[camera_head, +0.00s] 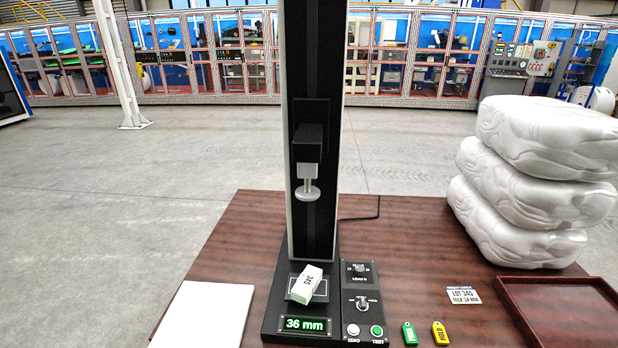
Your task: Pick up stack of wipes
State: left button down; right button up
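A small white block marked "340" (307,284), which looks like the stack of wipes, lies tilted at an angle on the small dark platform (322,297) of a black test stand. A round silver press foot (307,192) hangs well above it, apart from it. The green display (304,324) in front of the block reads "36 mm". Neither of my grippers is in view.
The stand's tall black column (312,110) rises behind the block. A control panel (363,300) with knobs and buttons adjoins it. Green (410,333) and yellow tags (440,333), a lot card (463,295), an empty brown tray (560,280), stacked white bags (540,190) and a white sheet (203,315) share the table.

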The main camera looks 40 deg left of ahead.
aim_at(305, 286)
jog(key=j+u, duration=0.15)
jog(key=u, duration=0.95)
